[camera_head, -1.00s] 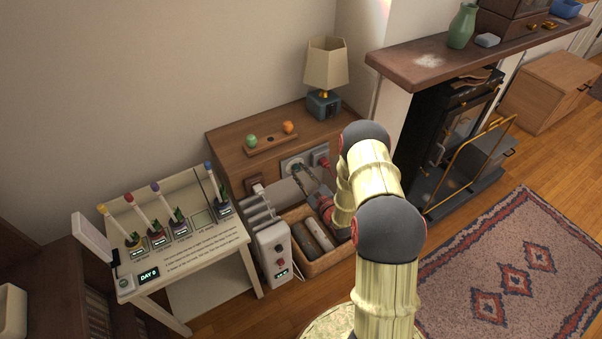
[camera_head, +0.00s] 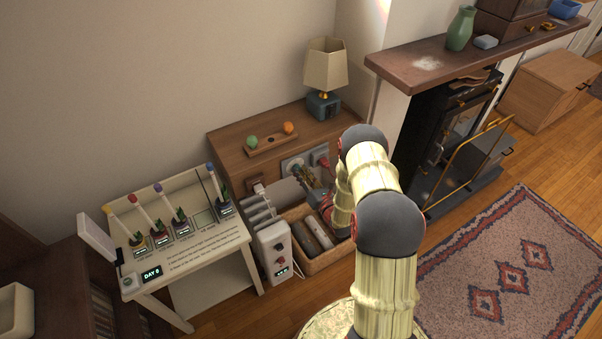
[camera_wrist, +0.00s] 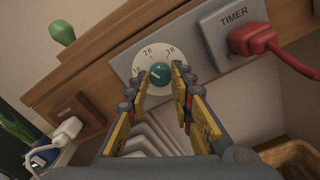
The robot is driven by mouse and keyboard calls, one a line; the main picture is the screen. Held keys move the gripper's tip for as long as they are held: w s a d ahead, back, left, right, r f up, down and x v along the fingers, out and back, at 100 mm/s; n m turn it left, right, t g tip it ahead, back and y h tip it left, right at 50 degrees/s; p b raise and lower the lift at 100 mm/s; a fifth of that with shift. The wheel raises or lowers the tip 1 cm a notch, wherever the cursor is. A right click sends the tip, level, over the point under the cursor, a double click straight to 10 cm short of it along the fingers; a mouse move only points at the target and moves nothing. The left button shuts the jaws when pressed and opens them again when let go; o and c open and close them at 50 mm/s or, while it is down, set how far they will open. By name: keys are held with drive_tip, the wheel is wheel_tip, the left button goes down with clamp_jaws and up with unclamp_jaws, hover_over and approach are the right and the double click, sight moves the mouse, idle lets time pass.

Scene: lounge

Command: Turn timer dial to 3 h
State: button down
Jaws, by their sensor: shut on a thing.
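The timer dial (camera_wrist: 158,73) is a teal knob on a round white face with hour marks, including 2H, around its upper part. It is set in a grey plate (camera_wrist: 214,70) labelled TIMER on the front of the wooden cabinet. My gripper (camera_wrist: 160,80) has its yellow-padded fingers on either side of the knob and is shut on it. The knob's exact pointer direction is too small to read. In the head view my gripper (camera_head: 305,178) reaches the plate, and my arm hides part of the cabinet front.
A red plug (camera_wrist: 258,40) sits in the timer socket, right of the dial. A white plug (camera_wrist: 68,128) is in a brown socket at left. Below are a white heater (camera_head: 272,250) and a basket of logs (camera_head: 312,268). A lamp (camera_head: 325,80) stands on the cabinet.

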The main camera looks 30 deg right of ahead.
drive_tip(key=shift+f+m+p, duration=0.1)
drive_tip(key=shift+m+p, duration=1.3)
drive_tip(key=shift+m, duration=6.5)
drive_tip(key=c, duration=1.5)
unclamp_jaws()
drive_tip(key=shift+c, duration=0.2)
drive_tip(key=s, duration=1.2)
drive_tip(key=shift+d, duration=0.2)
